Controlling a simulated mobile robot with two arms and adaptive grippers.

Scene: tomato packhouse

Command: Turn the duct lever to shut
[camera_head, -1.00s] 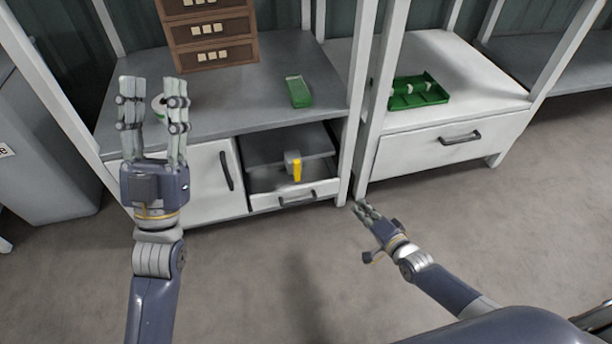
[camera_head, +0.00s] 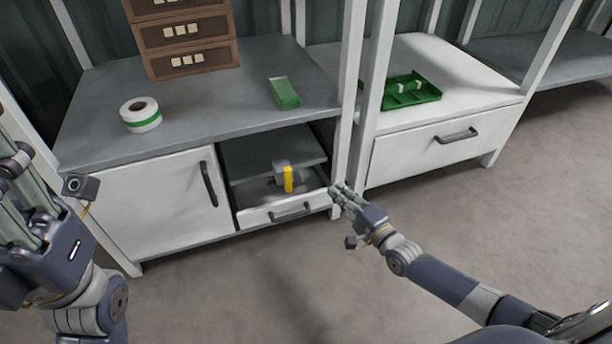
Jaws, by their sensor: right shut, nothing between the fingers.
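The duct lever (camera_head: 288,179) appears as a yellow upright handle on a small grey block, in the open bay under the left bench, just above a drawer. My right gripper (camera_head: 337,193) is shut and empty, in front of the bench post, to the right of the yellow lever and apart from it. My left gripper (camera_head: 18,200) is at the left edge of the view, large and close, partly cut off by the frame. Its fingers point up and look apart, with nothing seen between them.
A drawer (camera_head: 288,210) below the lever stands slightly out. A white cabinet door (camera_head: 158,205) is left of the bay. A tape roll (camera_head: 140,114) and a green box (camera_head: 284,93) lie on the bench. A green tray (camera_head: 410,92) sits on the right bench. The floor in front is clear.

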